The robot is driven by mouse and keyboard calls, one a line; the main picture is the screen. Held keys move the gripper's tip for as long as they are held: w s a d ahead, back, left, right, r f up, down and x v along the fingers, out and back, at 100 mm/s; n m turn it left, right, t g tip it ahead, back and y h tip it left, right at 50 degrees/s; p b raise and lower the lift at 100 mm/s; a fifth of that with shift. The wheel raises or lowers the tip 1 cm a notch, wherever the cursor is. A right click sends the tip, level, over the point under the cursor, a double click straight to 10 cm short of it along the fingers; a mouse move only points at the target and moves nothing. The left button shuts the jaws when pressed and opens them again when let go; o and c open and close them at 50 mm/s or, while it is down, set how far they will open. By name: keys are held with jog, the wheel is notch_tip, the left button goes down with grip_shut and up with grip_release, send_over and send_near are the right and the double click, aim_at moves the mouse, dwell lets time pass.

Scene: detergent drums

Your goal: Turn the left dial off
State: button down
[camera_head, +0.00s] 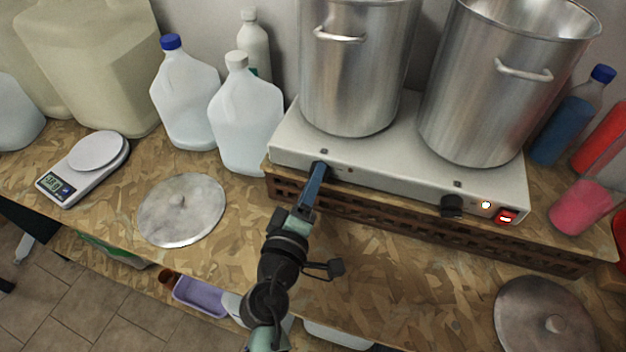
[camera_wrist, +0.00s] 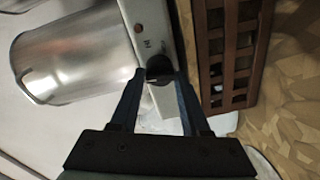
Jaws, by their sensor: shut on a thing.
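The left dial (camera_wrist: 159,68) is a round black knob on the front panel of the white two-burner hot plate (camera_head: 400,178). My gripper (camera_wrist: 160,76) has one blue finger on each side of the dial and is shut on it. In the head view my gripper (camera_head: 318,174) reaches the left end of the panel and mostly hides the dial. The dial's pointer position cannot be read. A small dark red lamp (camera_wrist: 138,28) beside it looks unlit. The right dial (camera_head: 452,206) is black and free, with a lit lamp (camera_head: 485,205) and a glowing red switch (camera_head: 506,216) beside it.
Two steel pots (camera_head: 355,85) (camera_head: 490,95) stand on the hot plate, which rests on a slatted wooden crate (camera_head: 400,217). White jugs (camera_head: 246,118) stand close on its left. Lids (camera_head: 181,210) (camera_head: 545,322) and a scale (camera_head: 85,168) lie on the bench. Coloured bottles (camera_head: 572,120) stand right.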

jog(key=shift+n, duration=0.9)
jog(key=shift+c, duration=2)
grip_release()
jog(key=b+v, duration=0.3)
jog(key=v, duration=1)
jog(key=shift+b, duration=0.35)
